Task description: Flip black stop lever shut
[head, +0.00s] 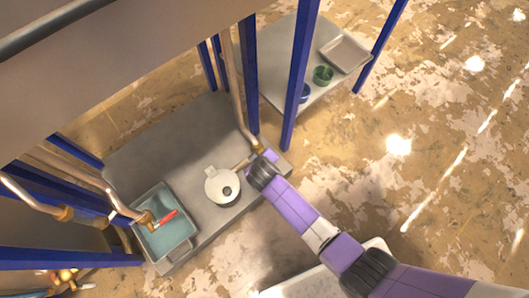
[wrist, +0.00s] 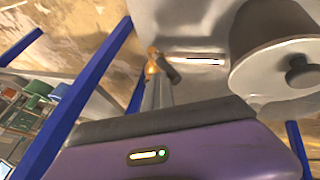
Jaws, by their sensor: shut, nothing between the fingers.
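The black stop lever (wrist: 170,70) shows in the wrist view as a short dark piece beside a brass valve (wrist: 152,66). It points down and to the right from the valve, at a slant. My gripper (wrist: 158,83) is shut and empty. Its fingertips appear just below the valve and lever in the picture; I cannot tell whether they touch. In the head view, the brass valve (head: 258,148) sits at the lower end of a pipe, close to the end of my arm. The lever cannot be made out there.
A white lidded pot (head: 221,200) stands on the grey bench (head: 165,135), left of my arm's end. A teal-lined tray (head: 188,245) lies under another brass valve with a red lever (head: 165,217). Blue posts (head: 297,75) rise beside the pipe. Open floor lies to the right.

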